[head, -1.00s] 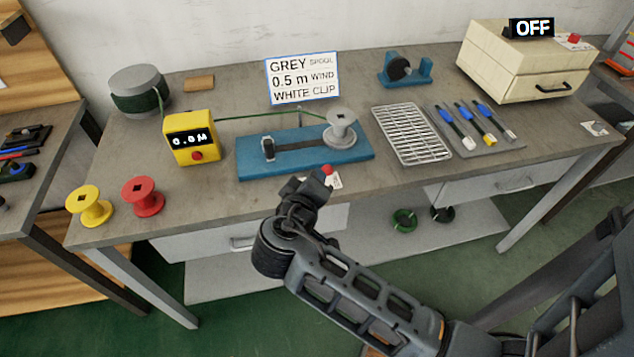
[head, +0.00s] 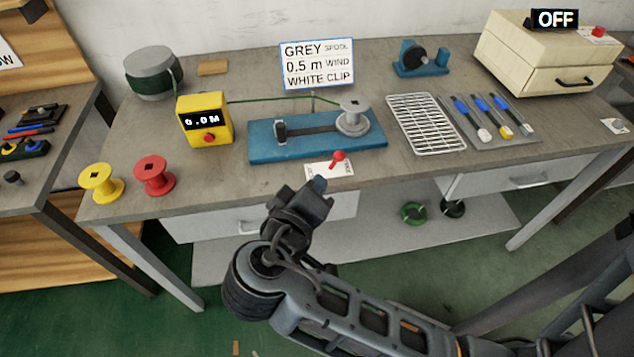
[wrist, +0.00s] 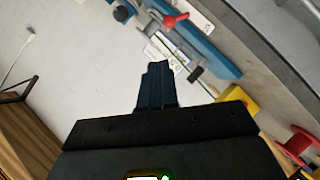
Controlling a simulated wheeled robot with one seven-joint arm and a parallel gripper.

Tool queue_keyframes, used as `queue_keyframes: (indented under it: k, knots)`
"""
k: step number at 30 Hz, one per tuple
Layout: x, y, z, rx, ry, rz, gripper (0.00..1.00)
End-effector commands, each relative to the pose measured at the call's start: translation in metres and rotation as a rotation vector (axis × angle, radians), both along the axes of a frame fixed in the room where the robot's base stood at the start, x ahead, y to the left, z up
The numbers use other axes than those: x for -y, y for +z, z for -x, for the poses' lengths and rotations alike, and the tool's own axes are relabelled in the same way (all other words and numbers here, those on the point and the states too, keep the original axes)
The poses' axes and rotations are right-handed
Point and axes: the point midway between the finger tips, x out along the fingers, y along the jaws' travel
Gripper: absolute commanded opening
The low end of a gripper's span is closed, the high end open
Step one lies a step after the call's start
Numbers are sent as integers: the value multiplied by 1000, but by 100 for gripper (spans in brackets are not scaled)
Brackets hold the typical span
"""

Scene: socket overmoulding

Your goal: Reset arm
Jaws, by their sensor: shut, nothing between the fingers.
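My gripper (head: 318,186) is in front of the bench's front edge in the head view, below a red-knobbed lever (head: 338,157). Its fingers are together and empty; they also show in the wrist view (wrist: 156,85). The blue winding fixture (head: 262,150) stands on the bench beyond it, with a grey spool (head: 352,118) mounted at its right end. A green cable (head: 270,100) runs from the large reel (head: 152,80) past the yellow meter (head: 205,130), reading 0.0 M, toward the spool. My gripper touches none of these.
Yellow (head: 100,183) and red (head: 153,175) spools stand at the bench's front left. A wire rack (head: 425,123), tools on a grey mat (head: 505,140) and a cream box marked OFF (head: 510,60) are to the right. Green and black coils lie on the lower shelf (head: 370,248).

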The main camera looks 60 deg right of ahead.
Motion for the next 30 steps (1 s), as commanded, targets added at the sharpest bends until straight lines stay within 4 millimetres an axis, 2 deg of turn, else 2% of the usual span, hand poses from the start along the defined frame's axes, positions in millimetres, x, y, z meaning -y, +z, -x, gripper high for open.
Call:
queue_keyframes:
  k: [17, 20, 23, 27, 30]
  knots:
    - [0, -2, 1, -3, 12, -6, 0]
    - [-5, -15, 4, -18, 74, -40, 0]
    - [-16, -38, 10, -37, 205, -113, 0]
    - [-45, -72, 28, -29, 433, -259, 0]
    - [-68, -85, 45, 10, 579, -361, 0]
